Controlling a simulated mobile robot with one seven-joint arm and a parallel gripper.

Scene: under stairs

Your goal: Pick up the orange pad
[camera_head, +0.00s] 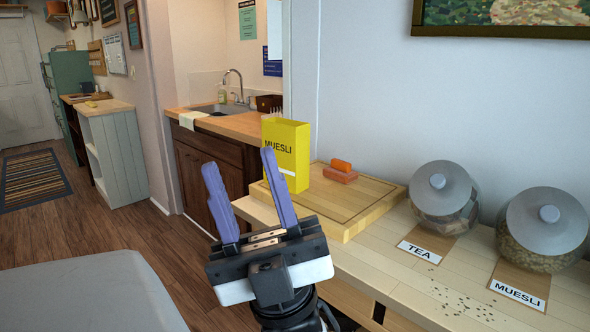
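A small bright orange pad (341,165) sits at the back of the wooden board (362,214). A flatter, salmon-orange block (340,176) is right in front of or under it; I cannot tell whether the pad rests on this block or behind it. My gripper (240,162) has two blue-violet fingers spread apart with nothing between them. It is left of the board and nearer to me, apart from both orange pieces.
A yellow muesli box (286,154) stands at the board's back left, close to the orange pieces. Two glass jars, tea (443,198) and muesli (543,228), stand right of the board on the counter (390,268). The board's front part is clear.

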